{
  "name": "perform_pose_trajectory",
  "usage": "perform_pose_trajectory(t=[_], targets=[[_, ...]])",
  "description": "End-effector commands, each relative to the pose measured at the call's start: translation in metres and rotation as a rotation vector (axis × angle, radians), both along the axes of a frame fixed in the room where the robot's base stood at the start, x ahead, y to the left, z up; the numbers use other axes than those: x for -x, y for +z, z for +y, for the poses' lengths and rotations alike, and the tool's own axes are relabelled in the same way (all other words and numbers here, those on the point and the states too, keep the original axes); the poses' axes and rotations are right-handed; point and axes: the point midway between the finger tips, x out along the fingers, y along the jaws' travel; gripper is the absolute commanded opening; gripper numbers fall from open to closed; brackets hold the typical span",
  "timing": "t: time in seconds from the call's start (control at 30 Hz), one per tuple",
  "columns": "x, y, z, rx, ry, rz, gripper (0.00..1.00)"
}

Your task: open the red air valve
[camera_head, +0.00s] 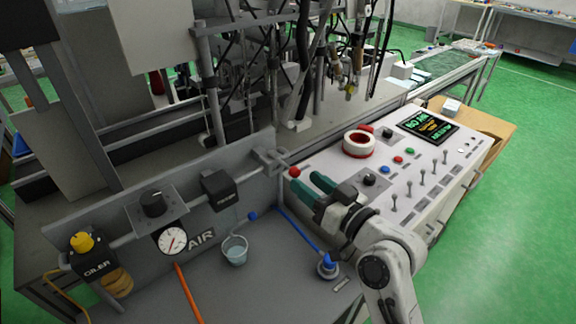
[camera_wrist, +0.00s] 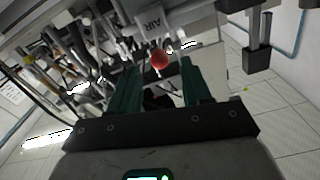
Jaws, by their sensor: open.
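A small red ball knob (camera_head: 294,172), the only red valve-like part near the air line, sits at the end of the grey panel just past my fingertips. In the wrist view the red knob (camera_wrist: 159,60) appears between and beyond my two green fingers. My gripper (camera_head: 307,184) is open and empty, pointing toward the knob from the right. The wrist view shows the open gripper (camera_wrist: 158,72) with a gap between its fingers. I cannot tell whether a finger touches the knob. The knob's lever or stem is hard to make out.
The grey panel carries a pressure gauge (camera_head: 172,240), a black regulator knob (camera_head: 153,203) and a yellow-capped unit (camera_head: 82,242). A small bucket (camera_head: 235,250) stands on the grey bench.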

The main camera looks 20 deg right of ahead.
Motion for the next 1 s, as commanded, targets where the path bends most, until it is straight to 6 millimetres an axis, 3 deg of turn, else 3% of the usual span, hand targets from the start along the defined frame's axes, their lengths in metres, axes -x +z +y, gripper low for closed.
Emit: perform_pose_trajectory(t=[0.2, 0.4, 0.83, 1.0], targets=[[-0.04, 0.002, 0.013, -0.001, 0.0, 0.001, 0.48], [-0.064, 0.001, 0.021, 0.0, 0.001, 0.002, 0.48], [-0.072, 0.0, 0.024, 0.001, -0.001, 0.002, 0.48], [-0.072, 0.0, 0.023, 0.001, -0.001, 0.002, 0.33]])
